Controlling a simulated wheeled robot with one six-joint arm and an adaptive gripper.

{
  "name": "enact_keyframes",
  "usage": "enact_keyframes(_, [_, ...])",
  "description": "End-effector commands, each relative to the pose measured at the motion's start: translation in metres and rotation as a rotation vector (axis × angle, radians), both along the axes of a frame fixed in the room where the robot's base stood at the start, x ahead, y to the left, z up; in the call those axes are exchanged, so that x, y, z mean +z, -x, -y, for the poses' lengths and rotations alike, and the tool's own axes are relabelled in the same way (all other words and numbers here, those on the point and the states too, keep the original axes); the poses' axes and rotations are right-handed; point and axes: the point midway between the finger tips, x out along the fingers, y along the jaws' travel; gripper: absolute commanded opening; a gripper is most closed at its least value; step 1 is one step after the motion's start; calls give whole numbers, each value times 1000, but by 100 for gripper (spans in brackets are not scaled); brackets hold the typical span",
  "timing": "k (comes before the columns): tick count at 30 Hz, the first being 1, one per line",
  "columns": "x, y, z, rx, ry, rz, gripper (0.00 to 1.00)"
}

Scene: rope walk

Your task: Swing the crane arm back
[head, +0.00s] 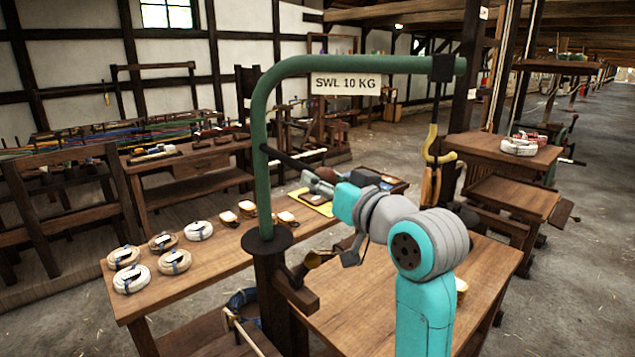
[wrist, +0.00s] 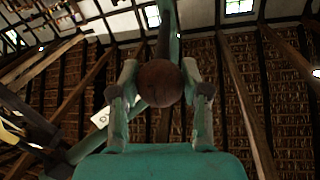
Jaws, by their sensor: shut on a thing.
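The green crane arm (head: 350,65) rises from a dark post (head: 268,290), bends over and reaches right, with an "SWL 10 KG" sign (head: 345,84) below it. A yellow hook (head: 433,146) hangs from a dark block near its right end. A dark handle bar (head: 285,160) runs from the upright towards my gripper (head: 316,184). In the wrist view the bar's round brown knob (wrist: 160,83) sits between the fingers of my gripper (wrist: 160,90), which is shut on it. The green tube shows behind the knob there.
A long table (head: 215,262) holds coiled ropes (head: 174,262) and small pale-topped pieces left of the post. Another wooden tabletop (head: 370,310) lies under my arm. Stepped wooden benches (head: 512,193) stand at right, one bearing a rope coil. The floor at far right is open.

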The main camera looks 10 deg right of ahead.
Motion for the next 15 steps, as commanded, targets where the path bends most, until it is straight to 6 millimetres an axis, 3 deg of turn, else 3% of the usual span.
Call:
enact_keyframes(8, [-1,-1,1,-4,0,-3,0])
enact_keyframes(9, [-1,-1,1,-4,0,-3,53])
enact_keyframes(11, [-1,-1,1,-3,0,-3,68])
enact_keyframes(15, [-1,0,1,-2,1,-1,71])
